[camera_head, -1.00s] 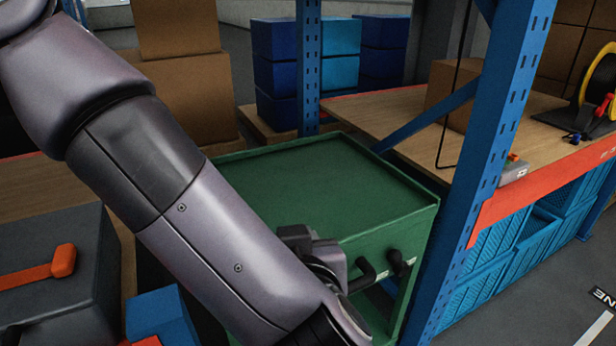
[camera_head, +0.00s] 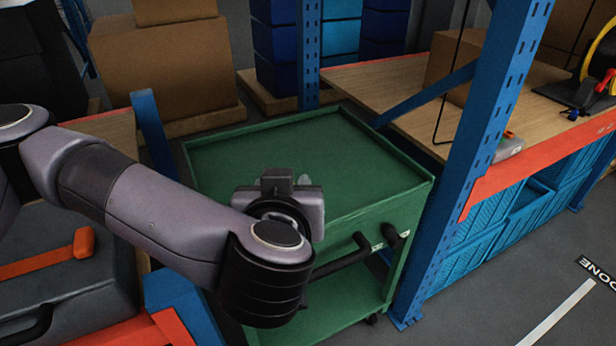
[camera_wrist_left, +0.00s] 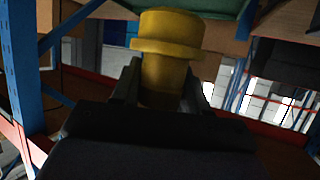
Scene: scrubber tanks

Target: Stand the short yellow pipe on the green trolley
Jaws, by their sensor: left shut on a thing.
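The green trolley (camera_head: 320,165) stands in the middle of the head view, with a flat, bare, rimmed top and a dark handle at its front. My left gripper (camera_wrist_left: 163,88) is shut on the yellow pipe (camera_wrist_left: 170,50), a short piece with a raised collar, seen in the left wrist view. A strip of green surface (camera_wrist_left: 195,6) shows above the pipe there. In the head view my left wrist overlaps the trolley's near left part. It hides the fingers and the pipe, so I cannot tell the pipe's height over the top. My right gripper is not in view.
A blue rack post (camera_head: 490,130) rises close to the trolley's right side, with a wooden shelf (camera_head: 400,105) behind. Cardboard boxes (camera_head: 165,70) stand at the back left. Floor is clear at the lower right.

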